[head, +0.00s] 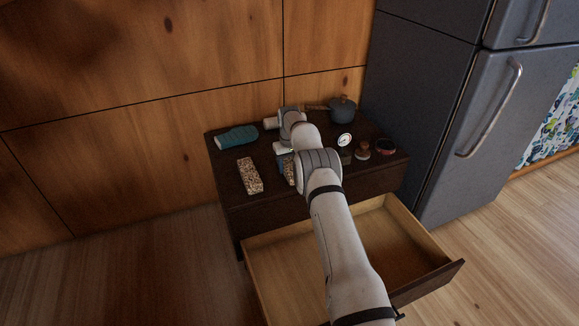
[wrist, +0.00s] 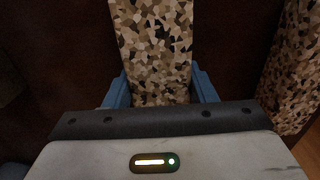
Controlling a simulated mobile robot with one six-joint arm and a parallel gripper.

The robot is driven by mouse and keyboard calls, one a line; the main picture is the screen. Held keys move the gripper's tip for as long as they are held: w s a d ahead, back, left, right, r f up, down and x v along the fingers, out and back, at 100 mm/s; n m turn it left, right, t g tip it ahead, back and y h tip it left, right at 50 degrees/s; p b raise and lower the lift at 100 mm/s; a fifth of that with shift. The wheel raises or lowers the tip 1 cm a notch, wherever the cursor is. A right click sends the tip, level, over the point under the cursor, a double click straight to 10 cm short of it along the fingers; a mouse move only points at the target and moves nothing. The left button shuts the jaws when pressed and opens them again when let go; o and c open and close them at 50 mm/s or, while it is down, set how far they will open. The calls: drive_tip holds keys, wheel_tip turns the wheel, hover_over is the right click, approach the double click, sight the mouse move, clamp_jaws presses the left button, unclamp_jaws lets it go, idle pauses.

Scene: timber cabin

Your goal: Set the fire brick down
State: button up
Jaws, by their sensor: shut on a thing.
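My gripper (wrist: 158,90) is shut on a speckled tan, brown and black block, the fire brick (wrist: 152,45), between its blue fingers in the wrist view. In the head view the held brick (head: 288,171) shows only in part beside my arm, over the dark cabinet top (head: 222,165). I cannot tell whether it touches the top. A second block with a similar speckled pattern (head: 249,175) lies on the top to the left, apart from the held one. It also shows at the right edge of the wrist view (wrist: 296,72).
A teal mitt-like thing (head: 237,137) lies at the back left. A dark lidded pot (head: 342,110), a white-faced dial (head: 344,140), a brown-topped item (head: 362,151) and a dark red round item (head: 386,147) stand right. The drawer (head: 279,284) below is open; a grey fridge (head: 430,110) stands beside.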

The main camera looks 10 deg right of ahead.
sight(289, 162)
drive_tip(key=o, duration=1.4)
drive_tip(key=shift+f, duration=0.1)
drive_tip(key=s+r+p, duration=0.1)
drive_tip(key=s+r, duration=0.3)
drive_tip(key=r, duration=0.8)
drive_tip(key=s+r+p, duration=0.2)
drive_tip(key=s+r, duration=0.2)
drive_tip(key=r, duration=0.9)
drive_tip(key=s+r+m, duration=0.1)
drive_tip(key=s+r, duration=0.5)
drive_tip(key=s, duration=0.7)
drive_tip(key=shift+m+t, duration=0.6)
drive_tip(key=shift+t, duration=0.1)
drive_tip(key=s+f, duration=0.1)
drive_tip(key=s, duration=0.9)
drive_tip(key=s+f, duration=0.1)
drive_tip(key=s, duration=0.9)
drive_tip(key=s+a+f, duration=0.1)
drive_tip(key=s+f, duration=0.1)
drive_tip(key=s, duration=0.9)
